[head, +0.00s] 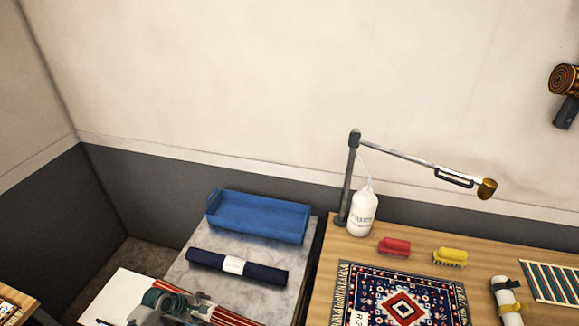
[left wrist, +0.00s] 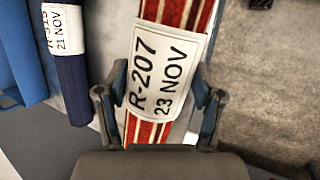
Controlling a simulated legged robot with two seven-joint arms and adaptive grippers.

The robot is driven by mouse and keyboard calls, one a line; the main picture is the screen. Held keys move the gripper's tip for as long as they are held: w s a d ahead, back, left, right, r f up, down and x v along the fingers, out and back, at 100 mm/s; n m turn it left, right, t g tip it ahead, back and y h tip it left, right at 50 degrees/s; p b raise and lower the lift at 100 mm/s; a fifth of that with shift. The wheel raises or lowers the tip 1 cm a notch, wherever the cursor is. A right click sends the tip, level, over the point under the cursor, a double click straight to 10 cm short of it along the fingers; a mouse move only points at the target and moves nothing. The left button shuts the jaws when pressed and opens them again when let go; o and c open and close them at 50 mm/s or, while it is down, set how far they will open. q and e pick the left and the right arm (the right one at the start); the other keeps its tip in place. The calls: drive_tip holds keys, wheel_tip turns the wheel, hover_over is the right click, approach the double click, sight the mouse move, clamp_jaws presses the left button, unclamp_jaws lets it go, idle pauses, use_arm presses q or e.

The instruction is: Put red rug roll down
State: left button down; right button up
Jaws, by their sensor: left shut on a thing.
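The red rug roll (head: 234,317) has cream stripes and shows at the bottom of the head view, at the near end of the grey marbled surface. In the left wrist view the red rug roll (left wrist: 192,14) carries a white label reading R-207, 23 NOV. My left gripper (left wrist: 168,97) is shut on the roll, with one finger on each side of the label. In the head view my left gripper (head: 195,308) is at the bottom edge. Whether the roll touches the surface cannot be told. My right gripper is not in view.
A navy rug roll (head: 262,270) with a white band lies on the marbled surface (head: 205,243), before a blue tray (head: 262,216). To the right, a wooden table (head: 322,290) holds a patterned rug (head: 440,290), a white bottle (head: 363,212), and red (head: 395,246) and yellow (head: 451,256) brushes.

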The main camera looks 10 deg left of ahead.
use_arm(q)
drive_tip(key=w+d+r+m+g+h+b, duration=0.1)
drive_tip(key=d+r+m+g, duration=0.2)
drive_tip(key=d+r+m, duration=0.4)
drive_tip(key=w+d+r+m+g+b, duration=0.2)
drive_tip(key=d+r+m+g, duration=0.2)
drive_tip(key=d+r+m, duration=0.4)
drive_tip(key=d+m, duration=0.1)
drive_tip(key=d, duration=0.4)
drive_tip(key=shift+m+g+h+b, duration=0.3)
drive_tip(key=shift+m+h, duration=0.1)
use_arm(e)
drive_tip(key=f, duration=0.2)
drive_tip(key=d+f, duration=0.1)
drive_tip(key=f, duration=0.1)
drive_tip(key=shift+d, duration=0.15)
use_arm(q)
drive_tip(key=shift+a, duration=0.15)
